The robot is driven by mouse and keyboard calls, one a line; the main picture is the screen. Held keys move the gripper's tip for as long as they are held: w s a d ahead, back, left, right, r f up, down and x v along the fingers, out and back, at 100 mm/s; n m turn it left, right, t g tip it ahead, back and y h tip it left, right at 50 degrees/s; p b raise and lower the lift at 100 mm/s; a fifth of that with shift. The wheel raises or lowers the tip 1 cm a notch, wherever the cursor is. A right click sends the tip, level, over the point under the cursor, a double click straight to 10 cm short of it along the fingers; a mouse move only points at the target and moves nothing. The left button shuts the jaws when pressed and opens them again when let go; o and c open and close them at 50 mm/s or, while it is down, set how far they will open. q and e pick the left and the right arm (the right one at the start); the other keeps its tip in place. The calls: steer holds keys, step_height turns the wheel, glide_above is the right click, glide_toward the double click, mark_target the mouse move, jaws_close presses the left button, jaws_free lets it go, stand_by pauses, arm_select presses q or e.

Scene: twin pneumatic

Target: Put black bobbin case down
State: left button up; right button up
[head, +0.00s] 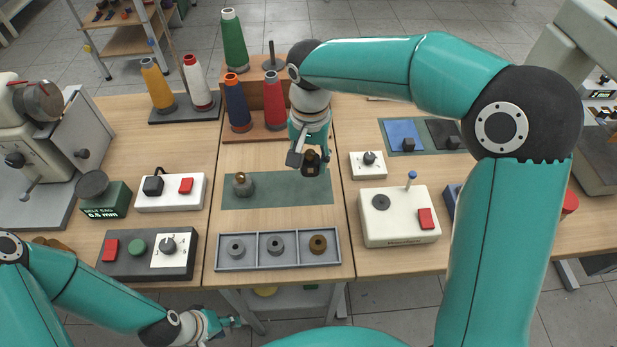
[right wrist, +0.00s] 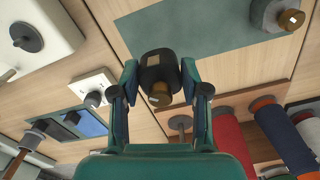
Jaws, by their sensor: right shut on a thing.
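The black bobbin case (head: 311,163) has a brownish knob and hangs in my right gripper (head: 304,150), over the right part of the green mat (head: 280,201). In the right wrist view the black bobbin case (right wrist: 158,68) sits between the two fingers, which close on its sides. It appears held above the mat, apart from it. A grey bobbin case with a brass top (head: 243,187) stands on the mat's left part. My left gripper (head: 236,322) is low, in front of the table's edge; its finger opening is too small to tell.
A grey tray (head: 278,265) at the front has three compartments, with grey, grey and brown bobbins. Thread cones stand behind the mat, including a red one (head: 274,100). A white dial box (head: 369,165) and a larger button box (head: 398,229) stand to the right. The mat's middle is clear.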

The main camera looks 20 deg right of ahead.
mark_target(310, 187)
step_height(310, 187, down, 6)
steer(key=shift+r, duration=0.1)
stand_by(0.4)
steer(key=o, duration=1.3)
steer(key=shift+c, duration=0.2)
step_height(310, 187, up, 12)
steer(key=shift+p, duration=0.4)
